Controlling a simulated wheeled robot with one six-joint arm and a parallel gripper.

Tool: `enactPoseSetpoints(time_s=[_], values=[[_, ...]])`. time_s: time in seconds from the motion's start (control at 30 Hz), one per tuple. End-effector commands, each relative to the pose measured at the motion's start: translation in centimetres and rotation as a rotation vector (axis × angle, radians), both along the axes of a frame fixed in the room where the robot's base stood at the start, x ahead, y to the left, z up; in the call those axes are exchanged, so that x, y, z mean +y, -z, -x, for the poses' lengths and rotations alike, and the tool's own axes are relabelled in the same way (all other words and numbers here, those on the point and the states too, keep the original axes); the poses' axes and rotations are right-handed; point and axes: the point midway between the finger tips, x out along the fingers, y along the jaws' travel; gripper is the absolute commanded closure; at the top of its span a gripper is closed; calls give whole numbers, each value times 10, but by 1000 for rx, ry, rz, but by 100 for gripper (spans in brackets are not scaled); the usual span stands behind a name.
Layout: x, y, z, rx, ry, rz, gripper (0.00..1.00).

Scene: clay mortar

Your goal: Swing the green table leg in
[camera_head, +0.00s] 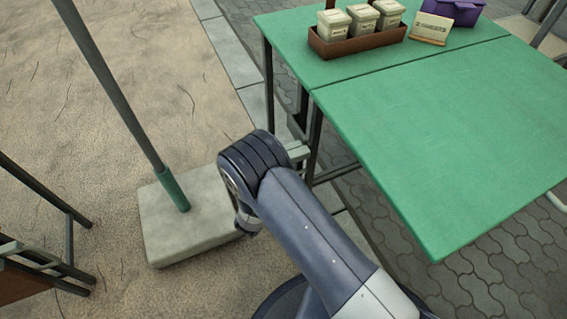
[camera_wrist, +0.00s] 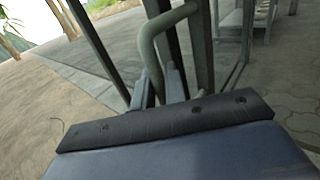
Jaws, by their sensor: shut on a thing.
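The green folding table (camera_head: 450,130) fills the right of the head view, with a seam across its top. Dark legs (camera_head: 268,85) stand under its left edge. In the wrist view a bent grey-green tube, the table leg (camera_wrist: 148,48), rises between my fingers and hooks over to the right. My gripper (camera_wrist: 160,88) is shut on this tube. In the head view my gripper (camera_head: 300,151) is at the table's left side, below the top, partly hidden by my arm. The lower end of the tube is hidden behind my wrist.
A brown tray (camera_head: 355,42) with several pale canisters, a small sign (camera_head: 431,28) and a purple box (camera_head: 452,10) stand on the table's far part. A pole in a concrete base (camera_head: 190,225) stands left of my arm. Sandy ground at upper left is open.

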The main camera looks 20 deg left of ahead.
Motion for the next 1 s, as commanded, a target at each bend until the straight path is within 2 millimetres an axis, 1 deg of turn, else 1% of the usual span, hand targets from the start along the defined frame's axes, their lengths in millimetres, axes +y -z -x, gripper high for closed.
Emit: enactPoseSetpoints(time_s=[0.03, 0.13, 0.17, 0.33, 0.63, 0.77, 1.0], values=[[6, -2, -3, -4, -13, -11, 100], [7, -3, -3, -3, -13, -12, 100], [7, -3, -3, -3, -13, -12, 85], [6, -3, -2, -4, -11, -11, 71], [5, -2, 1, -2, -9, -7, 70], [6, -3, 16, -1, -11, -6, 70], [11, -4, 64, -2, -14, -5, 70]])
